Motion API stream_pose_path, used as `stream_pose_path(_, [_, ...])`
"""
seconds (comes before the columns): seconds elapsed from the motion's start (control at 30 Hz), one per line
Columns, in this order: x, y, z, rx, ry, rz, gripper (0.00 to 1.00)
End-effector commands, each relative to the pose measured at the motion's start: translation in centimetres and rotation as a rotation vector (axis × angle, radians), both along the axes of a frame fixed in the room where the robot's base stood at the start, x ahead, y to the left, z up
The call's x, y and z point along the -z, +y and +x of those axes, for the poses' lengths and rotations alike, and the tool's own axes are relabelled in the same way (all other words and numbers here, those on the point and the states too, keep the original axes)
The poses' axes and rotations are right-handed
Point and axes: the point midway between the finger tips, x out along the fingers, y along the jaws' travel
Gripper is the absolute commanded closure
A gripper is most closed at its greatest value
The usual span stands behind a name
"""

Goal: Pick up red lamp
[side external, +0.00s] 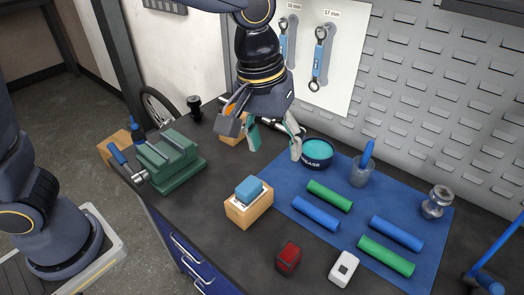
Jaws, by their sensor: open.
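The red lamp (288,257) is a small block with a red face and dark body. It stands on the dark worktop near the front edge, just left of a white lamp-like block (343,268). My gripper (273,146) hangs over the back of the worktop, pointing down, with its fingers apart and nothing seen between them. It is well above and behind the red lamp, apart from it. The red lamp is not covered by anything in this view.
A wooden box with a blue block (249,190) stands behind and left of the red lamp. A blue mat (289,212) holds green and blue grips. A grease tin (317,152) is close to my gripper. A green vise (167,162) is at left.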

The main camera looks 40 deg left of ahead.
Motion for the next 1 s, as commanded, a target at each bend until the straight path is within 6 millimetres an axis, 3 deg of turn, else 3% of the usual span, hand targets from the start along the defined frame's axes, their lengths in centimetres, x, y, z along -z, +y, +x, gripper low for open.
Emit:
stream_pose_path(0.03, [2.0, -2.5, -0.5, 0.055, 0.037, 0.026, 0.33])
stream_pose_path(0.1, [4.2, -5.0, -1.5, 0.118, 0.073, 0.057, 0.33])
stream_pose_path(0.23, [7.3, -7.3, -3.7, 0.197, 0.124, 0.106, 0.33])
stream_pose_path(0.37, [8.6, -7.9, -4.4, 0.221, 0.131, 0.114, 0.33])
stream_pose_path(0.8, [17.9, -7.8, -4.4, 0.219, 0.131, 0.114, 0.33])
stream_pose_path(1.0, [19.4, -7.8, -4.4, 0.219, 0.13, 0.112, 0.33])
